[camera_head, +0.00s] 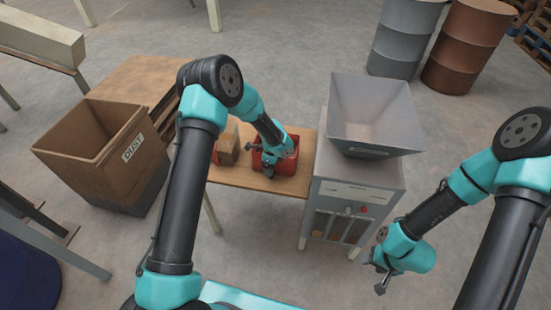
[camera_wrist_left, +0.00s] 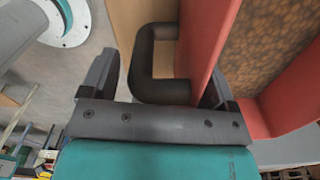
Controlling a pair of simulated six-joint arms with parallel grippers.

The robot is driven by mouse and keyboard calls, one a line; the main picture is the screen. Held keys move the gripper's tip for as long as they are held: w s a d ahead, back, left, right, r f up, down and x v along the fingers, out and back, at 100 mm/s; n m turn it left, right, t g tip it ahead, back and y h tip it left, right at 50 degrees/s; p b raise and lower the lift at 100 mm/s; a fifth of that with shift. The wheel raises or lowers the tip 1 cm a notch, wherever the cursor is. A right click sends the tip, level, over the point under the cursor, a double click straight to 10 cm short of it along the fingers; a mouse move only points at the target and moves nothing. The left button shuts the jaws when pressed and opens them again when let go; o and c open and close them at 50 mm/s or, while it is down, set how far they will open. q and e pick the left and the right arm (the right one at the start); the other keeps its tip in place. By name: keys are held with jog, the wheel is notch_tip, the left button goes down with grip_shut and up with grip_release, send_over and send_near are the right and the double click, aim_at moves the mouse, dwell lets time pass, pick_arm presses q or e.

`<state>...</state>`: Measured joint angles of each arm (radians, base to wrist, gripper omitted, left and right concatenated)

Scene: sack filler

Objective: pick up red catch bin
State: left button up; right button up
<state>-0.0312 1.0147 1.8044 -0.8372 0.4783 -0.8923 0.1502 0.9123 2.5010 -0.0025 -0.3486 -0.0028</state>
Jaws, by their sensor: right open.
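The red catch bin (camera_head: 287,167) stands on the wooden table beside the grey filler machine. My left gripper (camera_head: 260,160) is at the bin, and the arm covers part of it. In the left wrist view, the bin's red wall (camera_wrist_left: 207,38) shows with a black handle (camera_wrist_left: 146,62) on its outside and brown grainy contents inside. The left gripper's fingers (camera_wrist_left: 160,88) are spread wide, with the handle between them. The right finger overlaps the red wall in the picture; contact cannot be told. My right gripper (camera_head: 374,275) is open and empty, right of the machine.
The filler machine (camera_head: 350,195) with its grey hopper (camera_head: 375,105) stands right of the bin. A small brown box (camera_head: 228,145) sits left of it on the table (camera_head: 245,178). A DUST box (camera_head: 100,150) stands at left. Drums (camera_head: 470,45) stand at the back.

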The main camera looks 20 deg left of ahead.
pick_arm(q)
jog(key=c, duration=1.1)
jog(key=shift+r, duration=0.15)
jog(key=shift+r, duration=0.55)
notch_tip(320, 180, up, 2)
jog(key=shift+r, duration=0.1)
jog(key=s+d, duration=0.1)
jog(key=s, duration=0.4)
jog(key=s+d+r, duration=0.1)
jog(key=s+d, duration=0.1)
jog(key=s, duration=0.3)
jog(key=s+d, duration=0.1)
jog(key=s, duration=0.4)
jog(key=shift+s+d+r, duration=0.15)
jog(key=shift+d+r, duration=0.1)
jog(key=shift+d, duration=0.1)
